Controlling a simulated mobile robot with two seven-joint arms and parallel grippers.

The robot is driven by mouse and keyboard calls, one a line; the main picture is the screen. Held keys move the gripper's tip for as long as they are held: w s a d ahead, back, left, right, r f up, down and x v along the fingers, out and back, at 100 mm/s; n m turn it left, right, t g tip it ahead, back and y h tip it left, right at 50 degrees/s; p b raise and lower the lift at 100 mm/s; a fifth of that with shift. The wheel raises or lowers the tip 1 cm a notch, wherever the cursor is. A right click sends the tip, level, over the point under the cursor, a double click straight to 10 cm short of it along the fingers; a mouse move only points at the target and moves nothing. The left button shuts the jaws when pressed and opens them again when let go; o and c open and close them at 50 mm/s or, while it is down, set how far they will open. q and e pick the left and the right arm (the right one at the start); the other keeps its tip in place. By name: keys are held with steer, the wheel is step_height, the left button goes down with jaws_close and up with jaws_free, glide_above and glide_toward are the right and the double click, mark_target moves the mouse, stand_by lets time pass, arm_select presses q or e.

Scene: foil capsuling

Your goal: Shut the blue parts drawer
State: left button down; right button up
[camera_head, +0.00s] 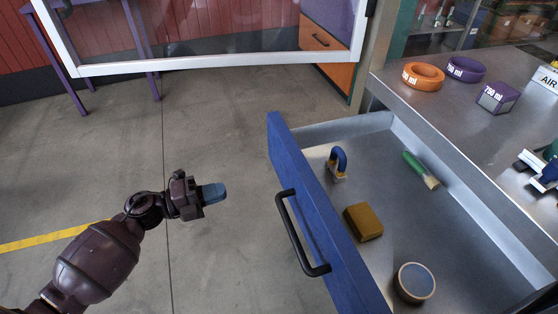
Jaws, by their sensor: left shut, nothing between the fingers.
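The blue parts drawer (290,165) is pulled well out from under the metal counter at the right. Its blue front carries a black bar handle (301,238) facing left. Inside lie a padlock-like item with a blue shackle (338,163), a green-handled brush (421,169), a tan block (363,222) and a round tin (414,283). My left gripper (222,192) is shut and empty, left of the drawer front and apart from the handle. My right gripper is not in view.
The metal counter (395,86) holds an orange ring (423,76), a purple ring (466,69) and a purple box (498,97). A white-framed panel (215,65) stands at the back. The grey floor (190,125) around my left gripper is clear.

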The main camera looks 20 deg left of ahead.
arm_select(q)
glide_toward(284, 175)
steer(key=x, duration=0.3)
steer(key=b+x, duration=0.1)
steer(key=x, duration=0.2)
steer(key=shift+w+d+f, duration=0.25)
steer(key=shift+d, duration=0.05)
steer(key=shift+w+d+r, duration=0.1)
steer(key=shift+w+d, duration=0.1)
steer(key=shift+d, duration=0.15)
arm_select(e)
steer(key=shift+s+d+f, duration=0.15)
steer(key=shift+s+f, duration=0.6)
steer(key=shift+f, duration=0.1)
